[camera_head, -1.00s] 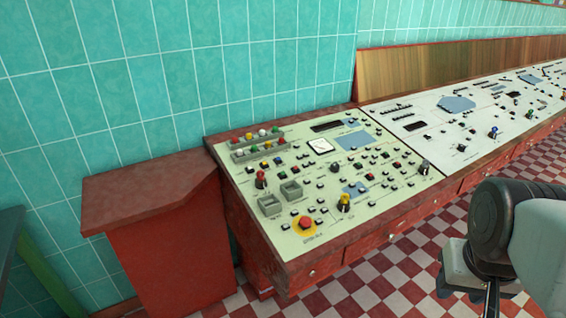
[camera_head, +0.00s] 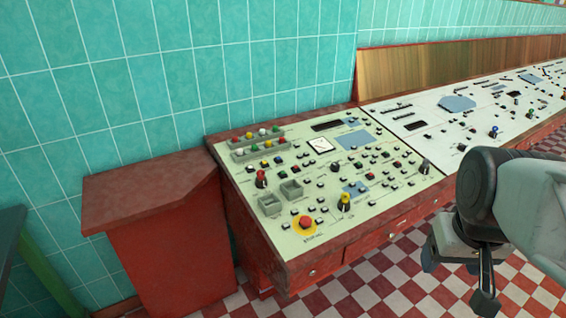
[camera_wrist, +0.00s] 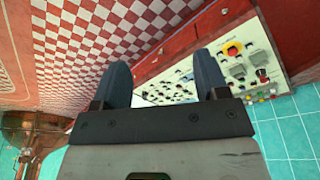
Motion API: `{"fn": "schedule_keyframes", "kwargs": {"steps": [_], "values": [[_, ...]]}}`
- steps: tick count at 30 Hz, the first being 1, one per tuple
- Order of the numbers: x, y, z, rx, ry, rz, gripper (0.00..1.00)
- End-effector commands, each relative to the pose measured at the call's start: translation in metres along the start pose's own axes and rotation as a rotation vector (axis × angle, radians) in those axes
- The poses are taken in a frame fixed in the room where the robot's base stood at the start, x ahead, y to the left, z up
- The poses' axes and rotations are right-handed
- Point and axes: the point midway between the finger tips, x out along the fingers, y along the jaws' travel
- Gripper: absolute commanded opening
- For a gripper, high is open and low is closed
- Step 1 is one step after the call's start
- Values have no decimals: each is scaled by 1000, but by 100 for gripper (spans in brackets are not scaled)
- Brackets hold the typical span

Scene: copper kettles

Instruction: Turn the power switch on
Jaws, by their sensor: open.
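The pale green control panel (camera_head: 300,240) slopes on top of a red console, left of my gripper. It carries a red knob (camera_head: 261,179), a yellow knob (camera_head: 344,202), a black knob (camera_head: 423,167) and a red button on a yellow disc (camera_head: 305,223). I cannot tell which control is the power switch; the labels are too small to read. My gripper (camera_head: 457,280) is in front of the console at the right, apart from the panel. In the wrist view my gripper (camera_wrist: 162,62) is open and empty, with part of the panel (camera_wrist: 172,90) showing beyond its fingers.
A second, white panel (camera_head: 480,110) runs on to the right. A lower red cabinet (camera_head: 165,220) stands left of the console. A tiled teal wall (camera_head: 180,60) is behind. The checkered floor (camera_head: 375,285) is clear in front of the console.

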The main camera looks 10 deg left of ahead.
Motion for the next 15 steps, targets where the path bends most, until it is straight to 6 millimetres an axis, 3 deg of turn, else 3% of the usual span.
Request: {"fn": "schedule_keyframes", "kwargs": {"steps": [15], "values": [[0, -37, -123, -385, -39, -31, 67]]}}
